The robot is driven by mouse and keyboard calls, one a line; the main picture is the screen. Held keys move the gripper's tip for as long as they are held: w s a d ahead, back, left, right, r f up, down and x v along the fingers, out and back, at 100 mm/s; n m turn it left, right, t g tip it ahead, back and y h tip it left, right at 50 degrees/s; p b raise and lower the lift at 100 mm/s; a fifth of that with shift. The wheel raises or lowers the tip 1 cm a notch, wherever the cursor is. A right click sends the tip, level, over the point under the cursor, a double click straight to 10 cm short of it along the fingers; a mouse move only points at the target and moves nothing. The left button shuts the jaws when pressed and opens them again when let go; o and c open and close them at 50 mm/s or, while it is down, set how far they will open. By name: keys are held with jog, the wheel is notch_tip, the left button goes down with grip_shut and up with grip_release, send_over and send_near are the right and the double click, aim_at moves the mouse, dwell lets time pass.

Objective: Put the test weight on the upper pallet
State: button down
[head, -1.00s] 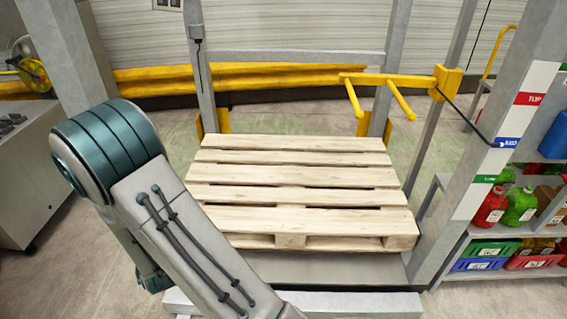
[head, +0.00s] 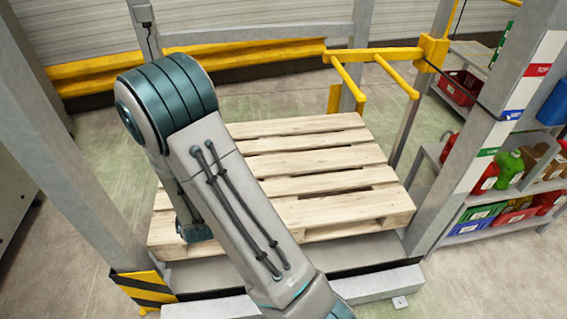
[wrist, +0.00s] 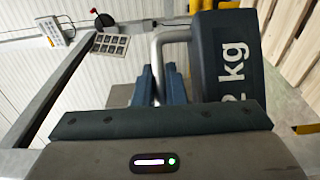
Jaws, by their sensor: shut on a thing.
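The test weight (wrist: 228,62) is a dark blue-grey block with a pale "kg" marking and a grey bar handle (wrist: 170,36). My gripper (wrist: 158,85) is shut on the handle in the wrist view, and the weight hangs to the right of the fingers. In the head view my arm hides the gripper and the weight. A pale wooden pallet (head: 345,208) lies flat in the grey frame in the head view, its top bare where it shows. My arm crosses in front of its left part. Pallet slats (wrist: 292,40) also show at the right of the wrist view.
Grey posts (head: 475,140) stand on both sides of the pallet. A yellow pronged bar (head: 375,60) reaches over its far right side. A shelf with bins (head: 490,215) is at the right. A black-and-yellow striped plate (head: 145,288) is at the front left.

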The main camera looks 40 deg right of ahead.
jog(key=w+d+f+m+g+h+b, duration=0.25)
jog(key=w+d+f+b, duration=0.25)
jog(key=d+f+b, duration=0.4)
jog(key=w+d+f+m+g+h+b, duration=0.15)
jog(key=w+d+f+h+b, duration=0.4)
jog(key=d, duration=0.55)
jog(key=d+f+m+g+h+b, duration=0.1)
jog(key=d+f+m+g+b, duration=0.1)
jog(key=d+f+b, duration=0.75)
jog(key=d+f+m+g+h+b, duration=0.1)
jog(key=d+f+m+g+b, duration=0.15)
jog(key=d+f+b, duration=0.75)
jog(key=shift+s+a+f+b, duration=0.35)
jog(key=shift+a+f+b, duration=0.1)
jog(key=shift+a+f, duration=0.85)
jog(key=shift+s+a+f+b, duration=0.3)
jog(key=shift+a+f+b, duration=0.1)
jog(key=shift+a+f, duration=0.9)
jog(key=shift+s+a+f+b, duration=0.35)
jog(key=shift+a+f+b, duration=0.1)
jog(key=shift+a+f, duration=0.8)
jog(key=shift+a, duration=0.1)
jog(key=c, duration=1.5)
grip_release()
jog(key=shift+a+f, duration=0.1)
jog(key=shift+f, duration=0.15)
jog(key=shift+r, duration=0.1)
